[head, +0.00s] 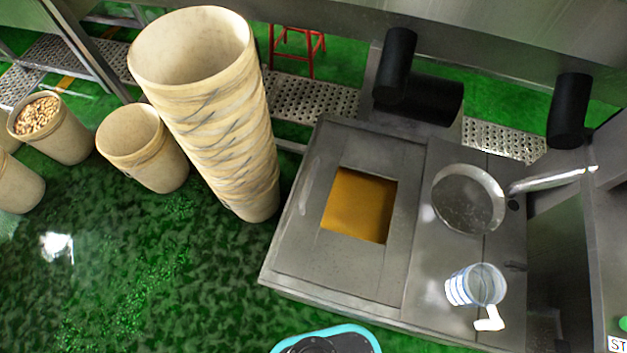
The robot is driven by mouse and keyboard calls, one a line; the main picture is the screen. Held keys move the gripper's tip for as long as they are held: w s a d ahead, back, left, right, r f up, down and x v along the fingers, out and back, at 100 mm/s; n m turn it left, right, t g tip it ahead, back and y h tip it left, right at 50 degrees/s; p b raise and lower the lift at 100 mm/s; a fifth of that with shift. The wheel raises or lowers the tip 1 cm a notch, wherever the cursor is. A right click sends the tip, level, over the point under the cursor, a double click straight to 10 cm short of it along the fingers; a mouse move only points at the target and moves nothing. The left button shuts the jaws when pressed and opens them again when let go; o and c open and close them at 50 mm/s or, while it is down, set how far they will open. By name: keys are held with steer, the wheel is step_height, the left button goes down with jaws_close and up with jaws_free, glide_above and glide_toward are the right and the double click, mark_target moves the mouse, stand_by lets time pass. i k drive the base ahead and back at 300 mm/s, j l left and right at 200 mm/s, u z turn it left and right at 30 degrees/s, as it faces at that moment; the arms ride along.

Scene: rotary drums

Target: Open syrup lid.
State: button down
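A steel syrup tank (300,262) stands right of centre in the head view. Its left top has a square opening with amber syrup (359,205) showing inside. No separate lid covers this opening. A flat steel panel (425,270) forms the right part of the top; I cannot tell whether it is a lid. A round steel pan (468,198) with a long handle and a clear jug (476,286) with a white handle rest on that right part.
A tall stack of beige buckets (215,120) stands close left of the tank. A single empty bucket (143,147) and a bucket of nuts (50,130) are further left. Black cylinders (396,66) stand behind the tank. Green floor (140,265) is clear at front left.

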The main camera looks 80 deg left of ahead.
mark_target(308, 252)
steer(key=u, duration=2.35)
steer(key=j+z, duration=0.35)
steer(key=j, duration=0.4)
